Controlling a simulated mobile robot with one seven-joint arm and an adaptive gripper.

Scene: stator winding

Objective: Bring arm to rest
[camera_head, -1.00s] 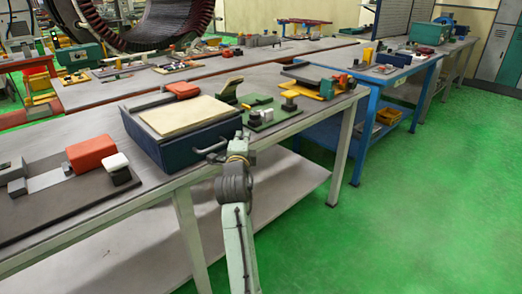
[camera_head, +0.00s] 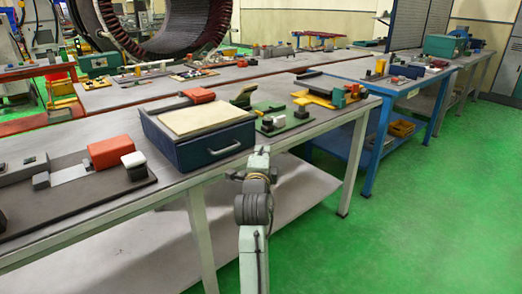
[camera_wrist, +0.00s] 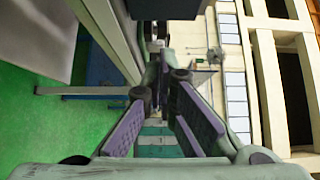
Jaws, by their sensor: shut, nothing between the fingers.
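My arm (camera_head: 254,215) rises from the bottom edge of the head view and stands in front of the near bench. Its visible upper end is just right of and below the handle of a dark blue drawer box (camera_head: 207,148). My gripper is not clearly visible in the head view. In the wrist view my gripper (camera_wrist: 160,84) points away from the camera, with its purple-padded fingers to either side of the middle. It is shut and holds nothing.
The near grey bench (camera_head: 70,222) carries the drawer box, an orange-red block (camera_head: 110,152) and a green fixture (camera_head: 285,122). A blue-framed table (camera_head: 372,140) stands behind right. The green floor (camera_head: 450,220) at right is clear.

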